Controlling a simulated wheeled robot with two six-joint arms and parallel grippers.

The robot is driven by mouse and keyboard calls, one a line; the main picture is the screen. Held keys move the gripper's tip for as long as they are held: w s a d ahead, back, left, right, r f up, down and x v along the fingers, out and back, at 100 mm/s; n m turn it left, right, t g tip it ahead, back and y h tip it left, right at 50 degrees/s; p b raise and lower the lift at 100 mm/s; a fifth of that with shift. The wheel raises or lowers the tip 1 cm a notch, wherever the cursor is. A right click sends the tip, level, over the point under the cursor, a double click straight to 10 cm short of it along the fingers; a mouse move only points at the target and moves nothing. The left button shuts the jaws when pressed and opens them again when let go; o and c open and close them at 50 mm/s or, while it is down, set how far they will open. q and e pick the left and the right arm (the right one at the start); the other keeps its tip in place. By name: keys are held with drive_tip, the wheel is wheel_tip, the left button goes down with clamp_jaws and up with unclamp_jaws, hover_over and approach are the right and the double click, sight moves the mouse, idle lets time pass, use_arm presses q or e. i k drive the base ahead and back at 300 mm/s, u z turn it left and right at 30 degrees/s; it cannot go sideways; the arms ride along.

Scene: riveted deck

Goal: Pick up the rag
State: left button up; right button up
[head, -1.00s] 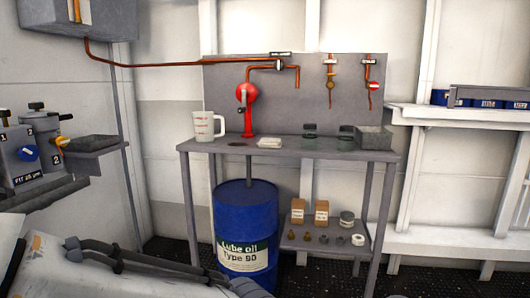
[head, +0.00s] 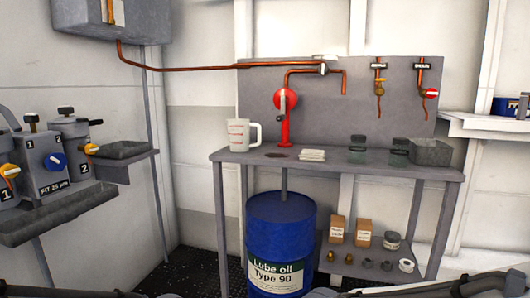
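The rag (head: 312,155) looks like a small folded whitish cloth lying flat on the grey workbench top (head: 240,157), right of the red hand pump (head: 285,118). Nothing covers it. Dark parts of my arms show only along the bottom edge of the head view, well below and in front of the bench. Neither gripper can be made out, and nothing of mine touches the rag.
A measuring jug (head: 239,134) stands left of the pump. Glass jars (head: 357,148) and a grey tray (head: 431,152) stand right of the rag. A blue oil drum (head: 280,225) is under the bench. A filter unit (head: 50,165) is on the left wall.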

sight(306, 155)
drive_tip(key=u, duration=0.05)
drive_tip(key=i, duration=1.45)
drive_tip(key=z, duration=0.7)
